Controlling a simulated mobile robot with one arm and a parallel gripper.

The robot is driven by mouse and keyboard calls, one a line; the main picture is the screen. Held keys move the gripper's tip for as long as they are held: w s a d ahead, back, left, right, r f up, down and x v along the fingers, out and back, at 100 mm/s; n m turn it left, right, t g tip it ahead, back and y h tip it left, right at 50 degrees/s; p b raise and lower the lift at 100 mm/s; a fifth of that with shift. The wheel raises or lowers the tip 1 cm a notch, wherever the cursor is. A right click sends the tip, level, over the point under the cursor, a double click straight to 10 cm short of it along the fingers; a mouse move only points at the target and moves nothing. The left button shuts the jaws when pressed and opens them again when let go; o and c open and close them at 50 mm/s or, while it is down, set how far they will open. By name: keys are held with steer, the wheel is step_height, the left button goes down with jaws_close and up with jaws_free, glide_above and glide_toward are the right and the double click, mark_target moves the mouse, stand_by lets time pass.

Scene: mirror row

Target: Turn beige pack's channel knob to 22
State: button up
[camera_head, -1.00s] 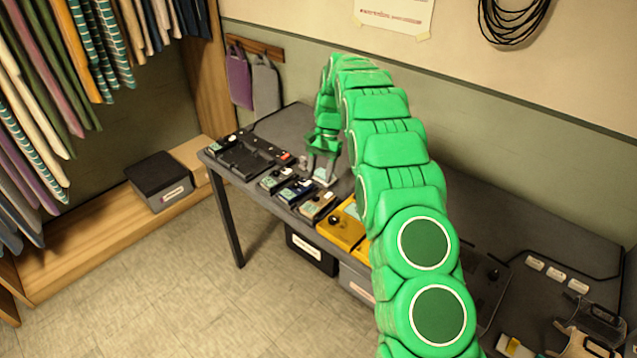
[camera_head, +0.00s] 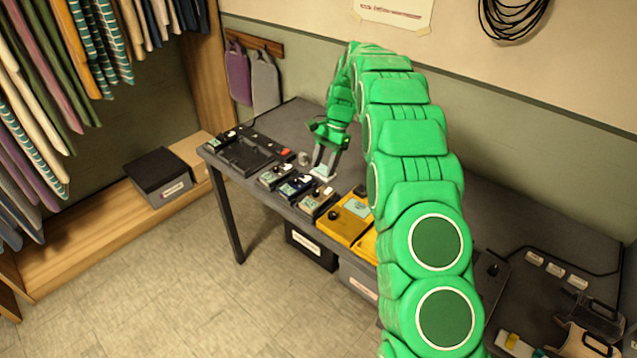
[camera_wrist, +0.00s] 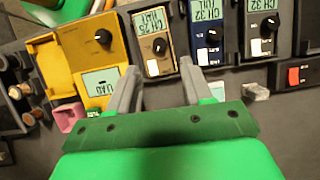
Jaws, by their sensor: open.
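The beige pack (camera_wrist: 157,63) lies in the row on the table, upside down in the wrist view, between a yellow unit and the dark blue pack. Its black channel knob (camera_wrist: 159,46) sits below a small pale display (camera_wrist: 151,21), whose inverted digits are too small to read surely. The beige pack also shows in the head view (camera_head: 317,203). My gripper (camera_wrist: 158,68) is open and empty. Its two fingertips lie either side of the beige pack's near end in the wrist view, short of the knob. In the head view my gripper (camera_head: 325,170) is behind the row.
The dark blue pack (camera_wrist: 207,45) and a grey pack (camera_wrist: 262,40) stand close beside the beige one, each with its own knob. The yellow unit (camera_wrist: 75,60) is on the other side. A small pale block (camera_wrist: 217,90) lies near my right fingertip.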

mark_target(316, 191)
steer(key=shift+m, duration=0.5)
steer(key=shift+x, duration=3.9)
jaws_close()
